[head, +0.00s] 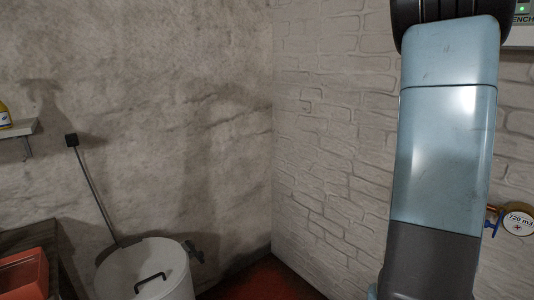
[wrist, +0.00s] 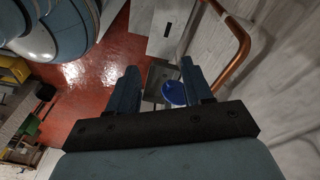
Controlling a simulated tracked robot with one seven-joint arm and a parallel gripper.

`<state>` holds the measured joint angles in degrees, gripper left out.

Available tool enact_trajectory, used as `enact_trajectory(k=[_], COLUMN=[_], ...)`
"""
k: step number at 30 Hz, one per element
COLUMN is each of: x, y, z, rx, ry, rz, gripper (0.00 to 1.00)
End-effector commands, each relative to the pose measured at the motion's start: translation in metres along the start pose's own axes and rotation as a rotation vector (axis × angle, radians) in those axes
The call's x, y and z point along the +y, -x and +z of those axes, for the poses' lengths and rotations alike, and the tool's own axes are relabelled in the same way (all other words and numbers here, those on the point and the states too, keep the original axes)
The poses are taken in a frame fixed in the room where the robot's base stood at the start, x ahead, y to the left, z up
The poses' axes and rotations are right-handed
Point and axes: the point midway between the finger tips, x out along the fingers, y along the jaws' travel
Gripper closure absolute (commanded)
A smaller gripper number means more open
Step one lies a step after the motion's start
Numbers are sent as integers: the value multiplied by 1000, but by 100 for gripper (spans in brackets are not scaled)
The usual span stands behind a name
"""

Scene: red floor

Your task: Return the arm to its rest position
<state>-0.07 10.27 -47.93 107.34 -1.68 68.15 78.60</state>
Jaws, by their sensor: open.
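My arm (head: 447,150) stands raised at the right of the head view, a blue-grey link with a dark lower part and a black joint on top. Its gripper is outside the head view. In the wrist view my gripper (wrist: 165,85) has its two dark blue fingers apart, with nothing held between them. Beyond the fingers, and far below, a blue round thing (wrist: 174,93) shows beside a grey box-like thing (wrist: 157,80); neither touches the fingers as far as I can tell.
A white lidded bin (head: 146,272) stands by the corner. An orange crate (head: 24,276) is at lower left. A gauge (head: 518,221) is on the brick wall right of my arm. A copper pipe (wrist: 240,42) runs near the wall. Red floor (wrist: 97,75) is clear.

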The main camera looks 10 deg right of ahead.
Motion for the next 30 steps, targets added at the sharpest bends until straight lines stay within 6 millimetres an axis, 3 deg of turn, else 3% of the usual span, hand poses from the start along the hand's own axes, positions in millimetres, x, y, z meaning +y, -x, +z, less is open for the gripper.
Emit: enact_trajectory(k=[15, 30], x=[104, 243], y=[38, 58], z=[120, 198], rx=[-148, 19], ry=[856, 1656], rz=[-271, -590], gripper=[50, 50])
